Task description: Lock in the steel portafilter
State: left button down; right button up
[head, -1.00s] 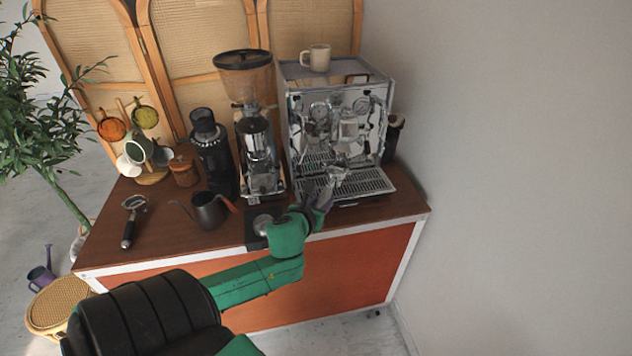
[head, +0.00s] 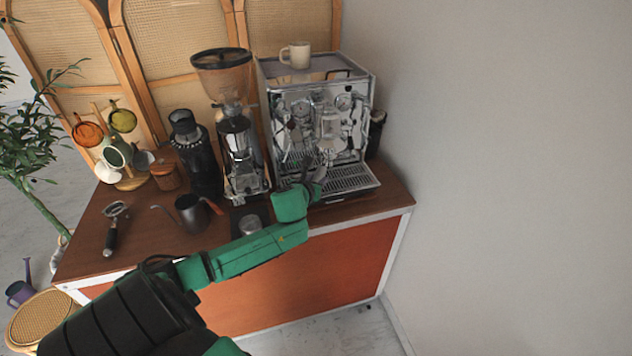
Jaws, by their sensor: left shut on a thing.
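The espresso machine (head: 352,115) stands at the right end of the cart, with its front and drip tray (head: 350,180) facing me. My left gripper (head: 316,174) is in front of the machine, above the drip tray, shut on the steel portafilter (head: 327,151). The portafilter's head is close under the machine's group head (head: 331,124). I cannot tell whether they touch or are apart. My gripper covers most of the handle. My right gripper is not in view.
A grinder (head: 238,150), a black grinder (head: 198,160), a kettle (head: 189,213) and a portafilter with a black handle (head: 111,236) are on the counter to the left. A mug (head: 297,54) stands on top of the machine. A wall closes the right side.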

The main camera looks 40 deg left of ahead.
pick_arm(q)
jog(key=shift+r, duration=0.2)
jog(key=shift+r, duration=0.2)
jog(key=shift+r, duration=1.05)
dwell(0.7)
jog(key=shift+w+d+n+y, duration=0.25)
jog(key=shift+d+n+y, duration=0.45)
jog(key=shift+d+y, duration=0.1)
jog(key=shift+w+d+f+n+g+y, duration=0.1)
jog(key=shift+w+d+n+g+y, duration=0.25)
jog(key=shift+d+n+g+y, duration=0.2)
